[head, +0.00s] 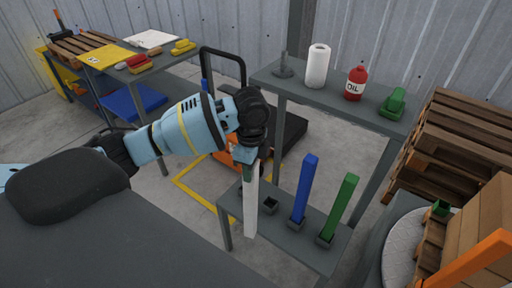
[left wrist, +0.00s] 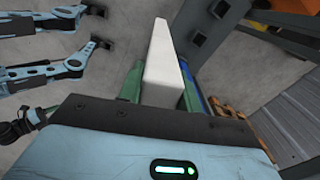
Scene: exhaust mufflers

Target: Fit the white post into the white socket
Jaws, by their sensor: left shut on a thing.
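My left gripper (head: 250,164) is shut on the upper end of the white post (head: 251,205), which hangs nearly upright below it. In the left wrist view the white post (left wrist: 165,62) runs away from between the fingers. A dark, square, empty socket (head: 269,205) sits on the low grey bench just right of the post. In the left wrist view a dark socket (left wrist: 199,39) shows right of the post. No socket looks white. The post's lower end overlaps the bench's front edge in the head view, and its height above the bench cannot be told. My right gripper is not in view.
A blue post (head: 304,190) and a green post (head: 341,208) stand in sockets on the low bench (head: 290,245), right of the empty socket. A higher grey shelf (head: 330,97) behind carries a paper roll (head: 318,66) and a red oil bottle (head: 356,83). Pallets (head: 465,140) stand at right.

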